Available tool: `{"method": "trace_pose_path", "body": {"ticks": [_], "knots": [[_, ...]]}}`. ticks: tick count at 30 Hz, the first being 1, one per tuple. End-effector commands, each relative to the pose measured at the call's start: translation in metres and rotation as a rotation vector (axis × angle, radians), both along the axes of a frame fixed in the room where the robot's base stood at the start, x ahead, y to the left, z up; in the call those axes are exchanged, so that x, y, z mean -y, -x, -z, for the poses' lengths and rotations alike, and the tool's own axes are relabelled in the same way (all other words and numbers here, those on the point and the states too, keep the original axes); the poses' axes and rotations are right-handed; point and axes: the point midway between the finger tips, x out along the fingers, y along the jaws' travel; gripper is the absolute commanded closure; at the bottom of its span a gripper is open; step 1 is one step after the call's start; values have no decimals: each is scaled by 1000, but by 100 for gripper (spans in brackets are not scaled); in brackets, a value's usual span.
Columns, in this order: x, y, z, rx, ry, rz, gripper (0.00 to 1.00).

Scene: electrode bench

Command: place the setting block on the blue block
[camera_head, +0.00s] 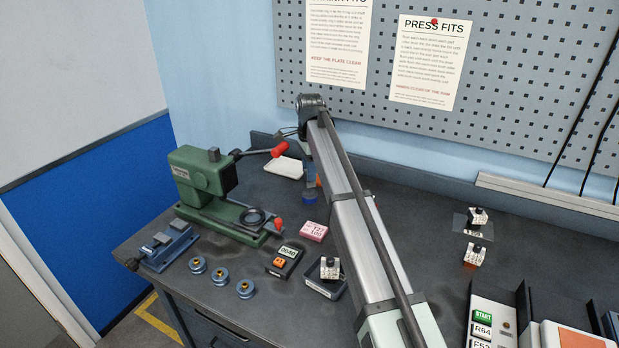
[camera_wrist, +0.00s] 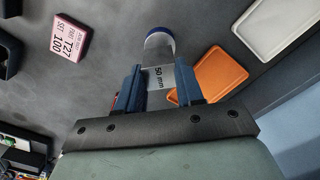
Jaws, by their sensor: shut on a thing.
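My gripper (camera_wrist: 160,85) is shut on a silvery piece marked "50 mm" (camera_wrist: 158,74), which I take for the setting block. A blue rim shows at its far end in the wrist view, and as a blue band (camera_head: 309,198) under my gripper (camera_head: 309,184) in the head view. I cannot tell whether it touches the bench. A blue block-like fixture (camera_head: 157,259) with grey pieces on top lies at the bench's left, in front of the green press. I take it for the blue block. It is well left of my gripper.
An orange plate (camera_wrist: 212,72) and white tray (camera_wrist: 288,28) lie near my gripper. Several blue rings (camera_head: 220,276) and a dark tray (camera_head: 284,261) stand in front.

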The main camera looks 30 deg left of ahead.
Motion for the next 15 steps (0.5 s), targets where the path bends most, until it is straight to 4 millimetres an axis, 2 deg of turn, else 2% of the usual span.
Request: {"method": "trace_pose_path", "body": {"ticks": [6,15], "knots": [[0,0,26,-1,1,0,100],[0,0,29,1,-1,0,100]]}}
